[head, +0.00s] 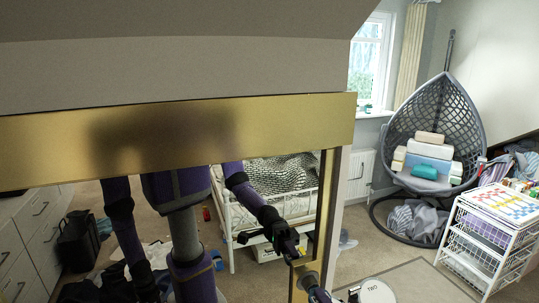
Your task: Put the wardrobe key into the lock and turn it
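The gold-framed mirrored wardrobe door (180,135) fills the left and middle of the head view. A round grey metal part (308,281) sits low on its right upright; I cannot tell whether it is the lock or the key. My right gripper (318,294) is at the bottom edge, close against this part. It is mostly cut off, so its fingers and grip cannot be made out. My purple arms and body appear reflected in the mirror, with a dark gripper reflection just left of the upright. My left gripper is not directly in view. No key can be clearly identified.
A white disc marked TWO (377,291) is at the bottom, right of the gripper. A hanging egg chair (430,115) with cushions and a white wire-drawer unit (485,238) stand at the right. Carpet between them and the door is mostly clear. The mirror reflects drawers, a cot and clutter.

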